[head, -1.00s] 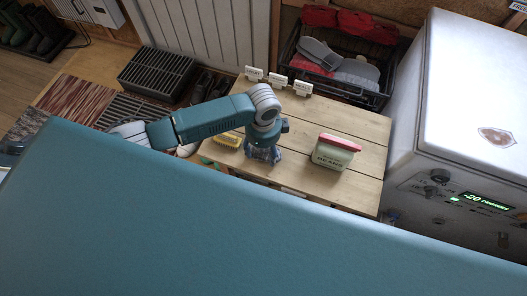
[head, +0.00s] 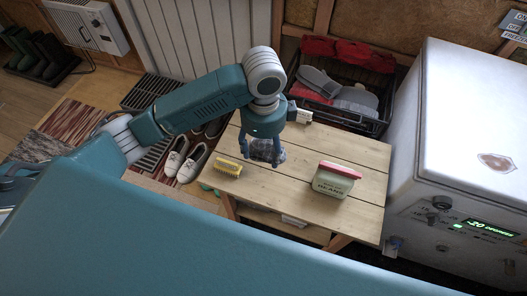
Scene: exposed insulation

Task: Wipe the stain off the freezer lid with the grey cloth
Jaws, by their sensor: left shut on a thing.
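My left gripper (head: 262,153) points down over the wooden table and is shut on the grey cloth (head: 268,151), a bunched grey patch between and behind its fingers. Whether the cloth is clear of the tabletop is hard to tell. The white freezer (head: 440,150) stands at the right, its lid (head: 460,105) closed. A brownish stain (head: 497,162) lies on the lid near its front edge, well to the right of my left gripper. My right gripper is not in view.
The table (head: 290,208) also holds a yellow brush (head: 228,168) and a beans container with a pink lid (head: 337,180). A dark crate (head: 345,122) of red and grey items stands behind. Shoes (head: 187,163) lie on the floor at left.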

